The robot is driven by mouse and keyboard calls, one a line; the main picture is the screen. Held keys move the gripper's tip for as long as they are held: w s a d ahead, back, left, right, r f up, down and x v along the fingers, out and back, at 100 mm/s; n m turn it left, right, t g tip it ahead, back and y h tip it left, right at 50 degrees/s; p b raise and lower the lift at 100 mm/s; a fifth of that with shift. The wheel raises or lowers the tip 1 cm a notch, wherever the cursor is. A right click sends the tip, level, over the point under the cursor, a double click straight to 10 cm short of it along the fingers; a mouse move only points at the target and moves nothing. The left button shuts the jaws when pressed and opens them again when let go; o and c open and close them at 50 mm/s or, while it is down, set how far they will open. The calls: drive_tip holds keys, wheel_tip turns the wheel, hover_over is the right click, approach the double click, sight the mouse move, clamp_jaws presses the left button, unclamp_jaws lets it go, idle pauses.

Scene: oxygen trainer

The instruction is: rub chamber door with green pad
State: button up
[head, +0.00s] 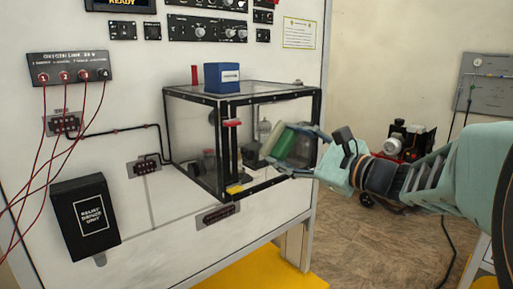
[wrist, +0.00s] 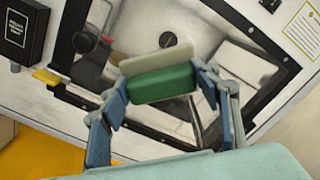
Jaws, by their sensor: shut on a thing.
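The green pad (wrist: 162,84) has a pale layer on its far face. My gripper (wrist: 162,88) is shut on the pad, with one finger at each end of it. In the head view the pad (head: 281,142) and my gripper (head: 290,147) are in front of the right part of the chamber door (head: 262,184). The chamber is a clear box with a black frame. In the wrist view the door (wrist: 226,62) fills the area behind the pad, and the pad hides part of it. I cannot tell whether the pad touches the door.
A blue box (head: 222,78) and a red piece (head: 195,75) are on top of the chamber. A yellow piece (head: 235,189) is at its lower front corner. Red cables (head: 73,130) hang at the left. A red and black machine (head: 405,140) stands behind my arm.

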drive_tip(key=shift+r, duration=0.6)
drive_tip(key=w+d, duration=0.6)
drive_tip(key=d, duration=0.2)
drive_tip(key=shift+w+d+f, duration=0.15)
drive_tip(key=shift+w+d, duration=0.15)
drive_tip(key=shift+d, duration=0.1)
drive_tip(key=shift+s, duration=0.1)
